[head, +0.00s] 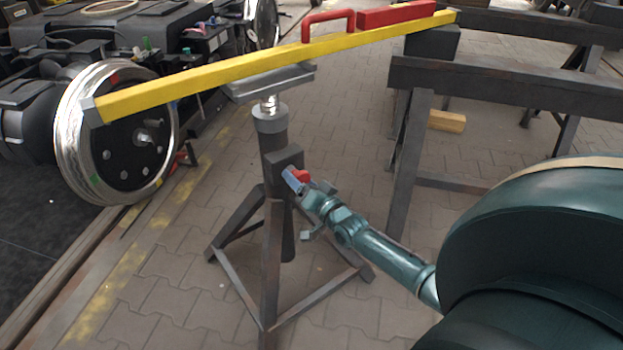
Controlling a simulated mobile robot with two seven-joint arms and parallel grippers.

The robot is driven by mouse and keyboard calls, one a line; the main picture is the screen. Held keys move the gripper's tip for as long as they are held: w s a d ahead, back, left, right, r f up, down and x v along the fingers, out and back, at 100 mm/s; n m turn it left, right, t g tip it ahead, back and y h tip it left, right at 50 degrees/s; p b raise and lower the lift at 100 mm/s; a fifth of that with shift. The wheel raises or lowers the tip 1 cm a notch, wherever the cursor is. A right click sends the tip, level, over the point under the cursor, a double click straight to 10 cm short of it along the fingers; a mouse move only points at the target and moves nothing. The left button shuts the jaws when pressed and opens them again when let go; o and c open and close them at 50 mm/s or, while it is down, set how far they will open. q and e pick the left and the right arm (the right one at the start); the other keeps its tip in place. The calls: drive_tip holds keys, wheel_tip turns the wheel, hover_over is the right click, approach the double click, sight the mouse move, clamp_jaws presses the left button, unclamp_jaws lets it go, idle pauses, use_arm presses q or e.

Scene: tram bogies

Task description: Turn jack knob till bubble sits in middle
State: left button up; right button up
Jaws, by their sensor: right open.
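A jack stand (275,150) on splayed legs stands on the paving in the middle of the head view. Its top plate (268,82) is under a long yellow beam (230,72), which runs up to the right in the picture. A red knob (301,175) shows at the dark block on the jack's column. My right gripper (297,182) is open at the knob, with its fingers close around or beside it; whether they touch it I cannot tell. No bubble can be made out from here. My left gripper is out of view.
A red handle (328,24) and a red block (396,14) sit on the beam. The beam's far end is by a dark block (433,41). Dark trestles (470,85) stand at right, a wheel (118,135) and bogie at left.

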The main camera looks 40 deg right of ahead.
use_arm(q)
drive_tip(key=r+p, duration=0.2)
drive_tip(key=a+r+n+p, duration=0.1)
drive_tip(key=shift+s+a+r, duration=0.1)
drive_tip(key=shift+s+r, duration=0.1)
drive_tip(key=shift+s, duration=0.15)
use_arm(e)
drive_tip(key=s, duration=1.2)
drive_tip(key=shift+s, duration=0.4)
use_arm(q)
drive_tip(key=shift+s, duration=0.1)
